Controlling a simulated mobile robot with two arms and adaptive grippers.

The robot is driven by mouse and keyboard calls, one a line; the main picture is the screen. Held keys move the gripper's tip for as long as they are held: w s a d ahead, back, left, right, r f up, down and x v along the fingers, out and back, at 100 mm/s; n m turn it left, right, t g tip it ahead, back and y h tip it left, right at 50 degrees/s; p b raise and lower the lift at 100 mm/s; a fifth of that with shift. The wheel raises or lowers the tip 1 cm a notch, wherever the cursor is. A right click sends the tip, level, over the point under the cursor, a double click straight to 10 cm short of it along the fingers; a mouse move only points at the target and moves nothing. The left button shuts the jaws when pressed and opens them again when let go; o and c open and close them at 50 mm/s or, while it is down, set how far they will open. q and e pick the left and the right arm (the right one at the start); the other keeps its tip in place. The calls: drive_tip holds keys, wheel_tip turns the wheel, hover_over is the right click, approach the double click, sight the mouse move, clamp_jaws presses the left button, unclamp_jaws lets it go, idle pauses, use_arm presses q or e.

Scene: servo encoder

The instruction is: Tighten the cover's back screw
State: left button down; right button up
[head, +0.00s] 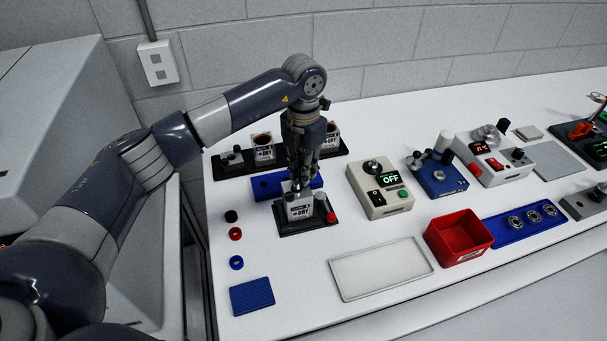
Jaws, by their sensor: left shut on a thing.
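My left gripper (298,176) points straight down over a small encoder unit (300,209) with a "DRY" label, which stands on a black fixture base (291,229). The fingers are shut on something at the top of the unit. The held thing is small and mostly hidden by the fingers, so I cannot tell whether it is a screw, a driver or the cover. The cover's back screw cannot be made out behind the gripper. My right gripper is not in view.
Behind stand a blue tray (268,187) and a black rack with "DRY" units (263,150). To the right are a beige box reading "OFF" (379,190), a blue device (437,177), a red bin (458,237) and a white tray (382,270). Coloured rings (236,263) lie front left.

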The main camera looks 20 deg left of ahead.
use_arm(q)
drive_tip(key=c, duration=1.5)
unclamp_jaws()
drive_tip(key=shift+r, duration=0.1)
wheel_tip(320, 180, up, 12)
drive_tip(key=shift+f, duration=0.1)
